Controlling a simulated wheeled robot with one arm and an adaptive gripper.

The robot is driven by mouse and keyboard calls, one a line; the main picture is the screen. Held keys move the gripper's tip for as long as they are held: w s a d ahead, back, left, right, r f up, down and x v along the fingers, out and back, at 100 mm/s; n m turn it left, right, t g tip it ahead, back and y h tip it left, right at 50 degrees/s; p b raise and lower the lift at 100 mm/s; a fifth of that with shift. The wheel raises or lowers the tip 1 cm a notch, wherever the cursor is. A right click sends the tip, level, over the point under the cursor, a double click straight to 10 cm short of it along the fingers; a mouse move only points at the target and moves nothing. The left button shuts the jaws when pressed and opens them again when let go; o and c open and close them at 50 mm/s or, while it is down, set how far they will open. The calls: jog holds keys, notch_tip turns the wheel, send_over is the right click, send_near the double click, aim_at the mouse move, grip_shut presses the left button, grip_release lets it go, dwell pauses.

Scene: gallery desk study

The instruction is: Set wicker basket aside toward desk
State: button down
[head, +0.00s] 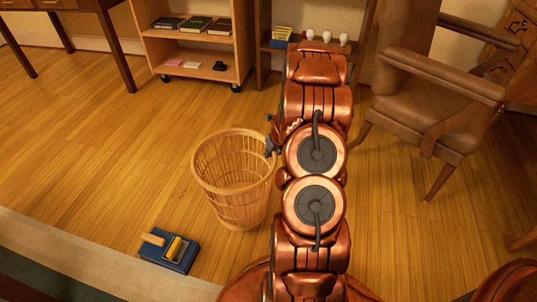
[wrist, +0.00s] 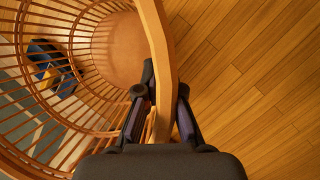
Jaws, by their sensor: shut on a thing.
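The wicker basket (head: 232,180) stands upright on the wooden floor in the head view, left of my arm. It is a round, open-topped, slatted basket, and its inside looks empty. My gripper (head: 271,142) is at the right side of its rim in the head view, partly hidden by my arm. In the wrist view the fingers of my gripper (wrist: 162,105) sit on either side of the basket's rim (wrist: 158,45), shut on it. The basket's slats and round base (wrist: 118,48) show to the left. A dark desk (head: 75,12) stands at the top left of the head view.
A wheeled bookshelf (head: 195,45) stands behind. A leather armchair (head: 435,90) is at right. The floor (head: 90,130) left of the basket is clear.

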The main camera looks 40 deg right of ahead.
jog(key=shift+w+d, duration=0.9)
jog(key=shift+w, duration=0.2)
notch_tip(320, 180, down, 4)
jog(key=shift+d+r+b, duration=0.1)
jog(key=shift+r+b, duration=0.05)
jog(key=shift+b, duration=1.1)
jog(key=c, duration=1.3)
grip_release()
